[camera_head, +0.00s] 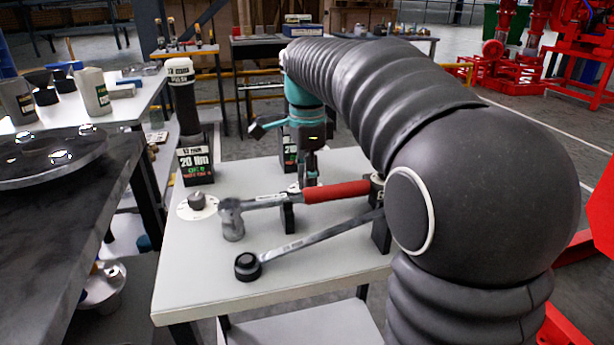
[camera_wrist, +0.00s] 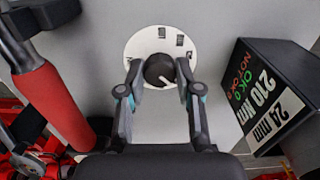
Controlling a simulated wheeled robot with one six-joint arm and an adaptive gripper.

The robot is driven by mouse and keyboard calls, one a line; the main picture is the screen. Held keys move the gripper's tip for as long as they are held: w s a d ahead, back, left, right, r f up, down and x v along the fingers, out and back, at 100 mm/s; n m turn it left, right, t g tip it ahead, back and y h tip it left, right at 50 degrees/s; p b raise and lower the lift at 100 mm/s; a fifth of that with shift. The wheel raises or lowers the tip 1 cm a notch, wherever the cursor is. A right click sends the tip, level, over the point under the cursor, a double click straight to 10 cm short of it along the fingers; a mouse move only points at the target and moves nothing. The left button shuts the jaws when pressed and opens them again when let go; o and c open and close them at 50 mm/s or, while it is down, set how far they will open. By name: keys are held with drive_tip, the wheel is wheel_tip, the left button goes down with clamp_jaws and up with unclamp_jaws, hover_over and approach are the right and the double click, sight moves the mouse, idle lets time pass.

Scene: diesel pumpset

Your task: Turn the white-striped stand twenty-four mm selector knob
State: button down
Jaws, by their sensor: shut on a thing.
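The dark round selector knob (camera_wrist: 159,70) with a white stripe sits on a white round dial plate (camera_wrist: 146,42) in the wrist view. The stripe points toward the lower right of that view. My gripper (camera_wrist: 160,76) is shut on the knob, one finger on each side. A black stand (camera_wrist: 282,80) labelled 24 mm and 210 Nm stands just right of the dial. In the head view my gripper (camera_head: 309,180) reaches down to the table's far side, in front of a partly hidden black stand (camera_head: 289,152). The gripped knob is hidden there.
A red-handled wrench (camera_head: 336,191) and a second wrench (camera_head: 305,244) lie across the table (camera_head: 190,284). Another knob (camera_head: 197,200) on a white dial sits near the 20 Nm stand (camera_head: 195,165). The red handle (camera_wrist: 55,105) lies left of my gripper.

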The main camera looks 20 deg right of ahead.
drive_tip(key=shift+m, duration=0.6)
drive_tip(key=c, duration=0.8)
unclamp_jaws()
wheel_tip(320, 180, up, 12)
drive_tip(key=shift+s, duration=0.1)
